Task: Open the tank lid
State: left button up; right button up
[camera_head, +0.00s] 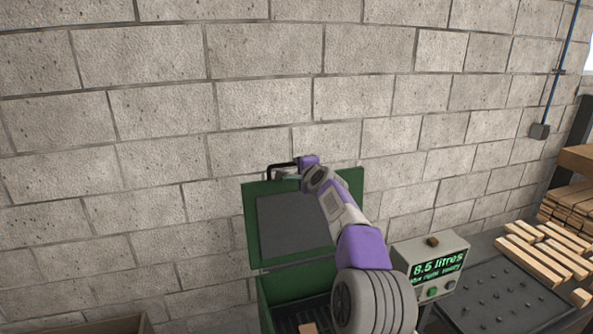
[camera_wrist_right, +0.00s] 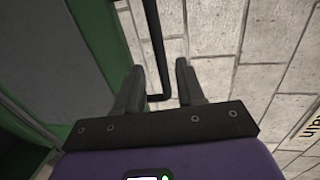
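The green tank lid (camera_head: 350,186) stands raised, close to upright, at the back of the green tank (camera_head: 266,312). A dark panel (camera_head: 295,221) covers its inner face. The black lid handle (camera_head: 270,171) is at the lid's top edge and also shows in the right wrist view (camera_wrist_right: 154,45). My right gripper (camera_head: 288,176) is at the handle. In the right wrist view its fingers (camera_wrist_right: 160,72) are apart, with the handle bar between them and gaps visible beside it. My arm hides part of the lid and tank. My left gripper is not in view.
A grey display box (camera_head: 432,262) reading 8.5 litres stands right of the tank. Wooden strips (camera_head: 545,248) lie on a dark table (camera_head: 490,290) at the right. A wooden piece (camera_head: 308,328) shows inside the tank. A block wall (camera_head: 150,120) rises behind.

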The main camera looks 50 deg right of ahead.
jog(key=v, duration=0.3)
jog(key=shift+s, duration=0.1)
dwell(0.6)
